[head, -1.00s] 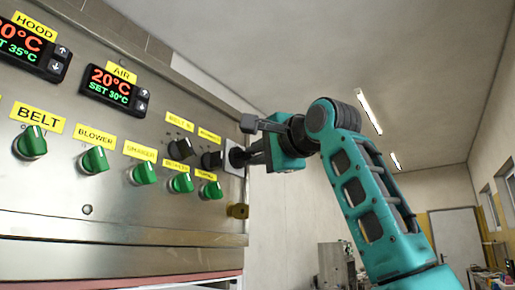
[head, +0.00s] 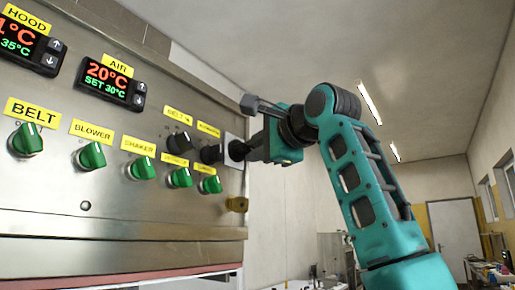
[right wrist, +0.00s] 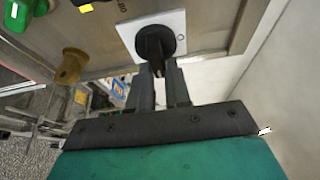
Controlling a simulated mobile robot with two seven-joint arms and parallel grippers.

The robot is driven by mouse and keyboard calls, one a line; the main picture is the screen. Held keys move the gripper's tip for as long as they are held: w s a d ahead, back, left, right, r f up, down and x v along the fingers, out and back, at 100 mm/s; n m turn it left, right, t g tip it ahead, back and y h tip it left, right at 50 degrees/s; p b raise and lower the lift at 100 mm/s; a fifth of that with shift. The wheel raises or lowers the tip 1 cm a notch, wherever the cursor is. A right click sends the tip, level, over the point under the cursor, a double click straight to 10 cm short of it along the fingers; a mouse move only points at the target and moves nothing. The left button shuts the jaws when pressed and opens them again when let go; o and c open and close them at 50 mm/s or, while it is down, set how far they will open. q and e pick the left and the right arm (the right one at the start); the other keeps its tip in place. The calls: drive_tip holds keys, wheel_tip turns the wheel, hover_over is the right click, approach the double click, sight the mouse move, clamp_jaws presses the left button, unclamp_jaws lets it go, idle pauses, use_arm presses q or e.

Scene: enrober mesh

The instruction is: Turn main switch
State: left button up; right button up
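The main switch is a black knob (head: 237,150) on a white square plate (head: 229,165) at the right edge of the steel panel. In the right wrist view the knob (right wrist: 155,42) and plate (right wrist: 178,22) show just beyond the fingertips. My right gripper (head: 248,149) reaches the knob from the right. In the right wrist view its two dark fingers (right wrist: 160,72) are close together, one on each side of the knob's handle, and look shut on it. The contact is partly hidden. My left gripper is not in view.
Green knobs (head: 92,156) and black knobs (head: 179,143) sit left of the switch under yellow labels. Two displays (head: 110,81) are above. A small brass-coloured fitting (head: 237,204) sticks out below the switch. The room right of the panel is open.

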drive_tip(key=o, duration=0.4)
drive_tip(key=shift+c, duration=0.2)
drive_tip(key=b+v, duration=0.4)
drive_tip(key=v, duration=0.9)
drive_tip(key=shift+a, duration=0.1)
